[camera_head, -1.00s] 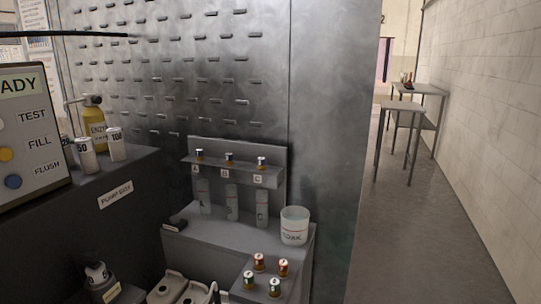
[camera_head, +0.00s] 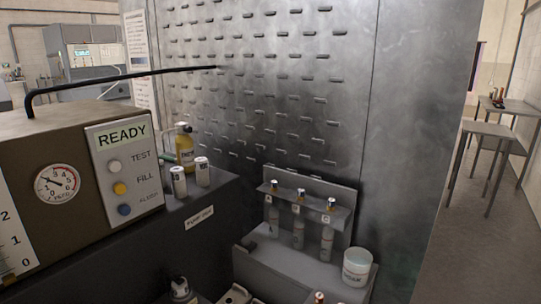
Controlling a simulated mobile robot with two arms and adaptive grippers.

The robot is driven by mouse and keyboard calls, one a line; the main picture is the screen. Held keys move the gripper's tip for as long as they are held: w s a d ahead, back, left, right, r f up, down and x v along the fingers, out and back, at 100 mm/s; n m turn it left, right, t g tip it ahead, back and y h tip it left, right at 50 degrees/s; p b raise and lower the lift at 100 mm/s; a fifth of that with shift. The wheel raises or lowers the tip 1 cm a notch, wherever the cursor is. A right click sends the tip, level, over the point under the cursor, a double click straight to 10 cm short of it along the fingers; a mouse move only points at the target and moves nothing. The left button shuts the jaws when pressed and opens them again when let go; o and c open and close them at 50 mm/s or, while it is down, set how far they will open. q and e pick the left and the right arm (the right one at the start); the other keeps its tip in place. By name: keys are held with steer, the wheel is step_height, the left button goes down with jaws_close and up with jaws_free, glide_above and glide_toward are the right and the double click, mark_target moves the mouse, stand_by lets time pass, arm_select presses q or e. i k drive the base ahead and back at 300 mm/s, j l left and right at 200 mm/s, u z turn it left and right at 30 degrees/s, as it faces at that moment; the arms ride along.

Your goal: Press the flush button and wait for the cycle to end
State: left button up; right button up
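The control panel (camera_head: 125,175) on the front of the washer (camera_head: 60,140) shows a lit display reading READY (camera_head: 122,136). Below it are a white button by TEST (camera_head: 114,166), a yellow button by FILL (camera_head: 119,188) and the blue flush button (camera_head: 124,210) by FLUSH. The flush button is the lowest of the three, and nothing touches it in this view. Neither of my grippers is in view.
A dark ledge (camera_head: 200,232) beside the panel holds two white canisters (camera_head: 202,172) and a yellow bottle (camera_head: 184,145). A grey rack (camera_head: 310,205) with labelled vials and a white tub (camera_head: 357,267) stand lower right. Open floor and small tables (camera_head: 484,140) lie far right.

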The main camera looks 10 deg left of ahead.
mark_target(124, 210)
steer(key=u, duration=1.3)
